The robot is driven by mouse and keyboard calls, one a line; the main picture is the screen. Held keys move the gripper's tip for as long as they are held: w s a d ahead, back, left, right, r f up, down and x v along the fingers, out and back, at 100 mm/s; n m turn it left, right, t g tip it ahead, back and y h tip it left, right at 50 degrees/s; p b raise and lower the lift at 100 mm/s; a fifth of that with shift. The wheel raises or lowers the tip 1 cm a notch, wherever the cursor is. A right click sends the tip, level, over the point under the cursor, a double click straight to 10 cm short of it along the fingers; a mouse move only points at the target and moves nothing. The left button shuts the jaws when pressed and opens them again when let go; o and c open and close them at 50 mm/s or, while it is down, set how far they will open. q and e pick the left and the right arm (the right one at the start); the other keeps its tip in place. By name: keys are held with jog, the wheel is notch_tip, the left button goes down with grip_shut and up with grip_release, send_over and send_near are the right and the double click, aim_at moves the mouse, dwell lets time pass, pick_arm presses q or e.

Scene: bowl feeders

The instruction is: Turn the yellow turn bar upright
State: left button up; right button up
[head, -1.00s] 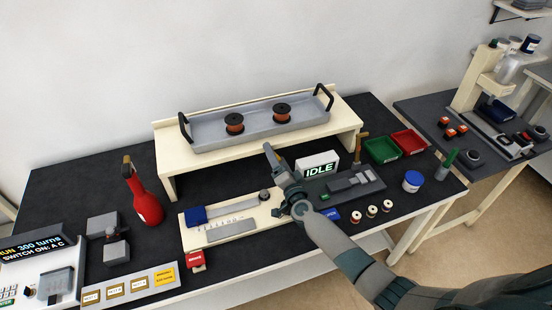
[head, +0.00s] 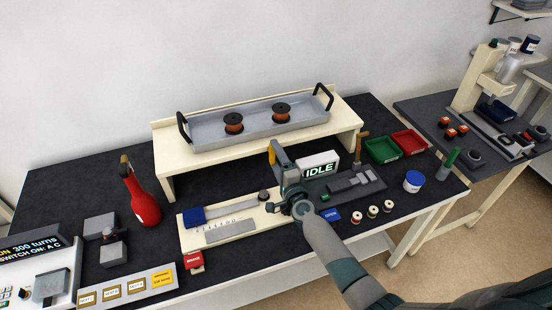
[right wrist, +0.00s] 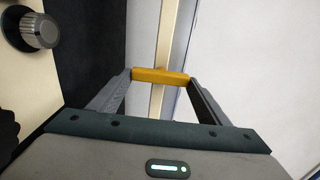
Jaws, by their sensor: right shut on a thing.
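The yellow turn bar (right wrist: 160,76) spans between the two fingertips of my right gripper (right wrist: 160,78) in the right wrist view, and the fingers are shut on its ends. In the head view the bar (head: 272,153) shows as a short yellow piece at the tip of my right gripper (head: 275,153), standing roughly upright in the picture, in front of the cream shelf. The gripper and wrist hide what the bar is mounted on. My left gripper is not in view.
A grey tray (head: 205,135) with two copper spools sits on the cream shelf (head: 166,160). The white IDLE display (head: 319,165) stands close right of my gripper.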

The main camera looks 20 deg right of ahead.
jog(key=o, duration=1.1)
jog(key=shift+d, duration=0.1)
jog(key=shift+c, duration=0.2)
jog(key=shift+s, duration=0.15)
jog(key=s, duration=1.7)
jog(key=shift+d, duration=0.3)
jog(key=shift+s, duration=0.1)
